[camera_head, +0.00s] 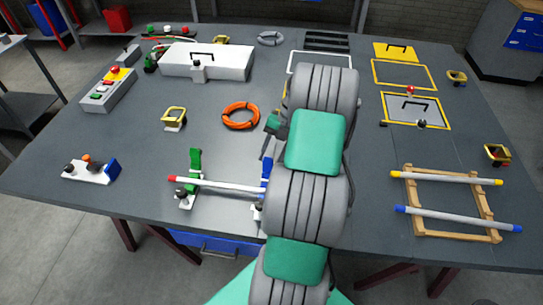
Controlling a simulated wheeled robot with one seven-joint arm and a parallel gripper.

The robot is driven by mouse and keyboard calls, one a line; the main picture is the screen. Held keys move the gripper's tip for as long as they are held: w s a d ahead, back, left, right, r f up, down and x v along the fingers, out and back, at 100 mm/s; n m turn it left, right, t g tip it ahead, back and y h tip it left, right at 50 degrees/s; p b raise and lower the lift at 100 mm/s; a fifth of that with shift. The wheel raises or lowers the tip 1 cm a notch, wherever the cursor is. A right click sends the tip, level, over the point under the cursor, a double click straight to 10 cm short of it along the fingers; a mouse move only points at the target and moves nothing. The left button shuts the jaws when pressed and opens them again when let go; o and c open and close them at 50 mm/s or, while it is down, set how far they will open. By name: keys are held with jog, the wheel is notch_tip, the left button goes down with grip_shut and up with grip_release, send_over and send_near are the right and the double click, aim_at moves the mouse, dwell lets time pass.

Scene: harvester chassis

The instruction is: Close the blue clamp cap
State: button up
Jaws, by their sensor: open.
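A white tube with a red left end (220,185) lies across a green clamp and a blue clamp near the table's front edge. The blue clamp cap (266,167) stands up at the tube's right end, and my arm hides part of that clamp. The green clamp cap (195,160) also stands up, at the tube's left part. My gripper (267,150) is open, just behind and above the blue cap, partly hidden by my arm. I cannot tell whether it touches the cap.
An orange cable coil (240,116) lies behind the tube. A white block with knobs (91,171) is at the left. A wooden rack (447,203) with two tubes is at the right. A yellow-framed part (174,118) stands behind the green clamp. Bare table lies left of the clamps.

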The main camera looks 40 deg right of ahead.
grip_shut()
dwell(0.4)
dwell(1.0)
